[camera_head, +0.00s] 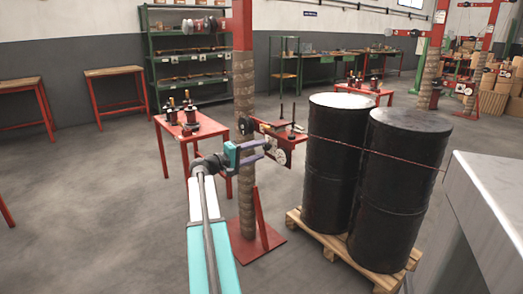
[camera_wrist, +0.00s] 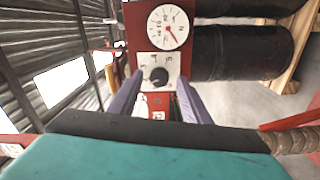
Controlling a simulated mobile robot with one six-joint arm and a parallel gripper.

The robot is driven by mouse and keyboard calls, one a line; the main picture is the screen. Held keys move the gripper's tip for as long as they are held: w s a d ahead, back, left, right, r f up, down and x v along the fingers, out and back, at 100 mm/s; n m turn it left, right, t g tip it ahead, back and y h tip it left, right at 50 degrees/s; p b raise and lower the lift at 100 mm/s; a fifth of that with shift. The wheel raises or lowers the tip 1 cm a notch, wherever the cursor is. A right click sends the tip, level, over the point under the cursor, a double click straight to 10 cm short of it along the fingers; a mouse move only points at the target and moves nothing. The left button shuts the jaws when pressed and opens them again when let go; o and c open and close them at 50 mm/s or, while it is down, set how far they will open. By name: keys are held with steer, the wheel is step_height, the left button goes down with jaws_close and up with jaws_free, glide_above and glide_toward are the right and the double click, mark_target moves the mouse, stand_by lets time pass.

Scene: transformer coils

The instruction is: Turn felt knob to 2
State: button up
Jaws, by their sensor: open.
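The felt knob (camera_wrist: 158,76) is a small black round knob on a pale plate, fixed to a red panel (camera_wrist: 189,64) in the wrist view. A white round dial (camera_wrist: 168,27) with a red needle is above the knob in that view. The number the knob points at is too small to read. My gripper (camera_wrist: 157,78) is open, its two purple fingers on either side of the knob's plate; I cannot tell whether they touch it. In the head view my gripper (camera_head: 262,149) reaches toward the red panel (camera_head: 272,136) beside the wrapped column.
Two black drums (camera_head: 332,165) stand on a wooden pallet (camera_head: 316,238) right of the panel. A red table (camera_head: 204,127) with small coils is to the left. A rope-wrapped column (camera_head: 246,195) stands behind my arm. A grey box edge (camera_head: 490,215) fills the lower right. Open floor lies left.

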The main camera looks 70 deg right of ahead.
steer(key=p+v, duration=0.1)
steer(key=v, duration=1)
steer(key=shift+a, duration=0.3)
steer(key=shift+w+f, duration=0.1)
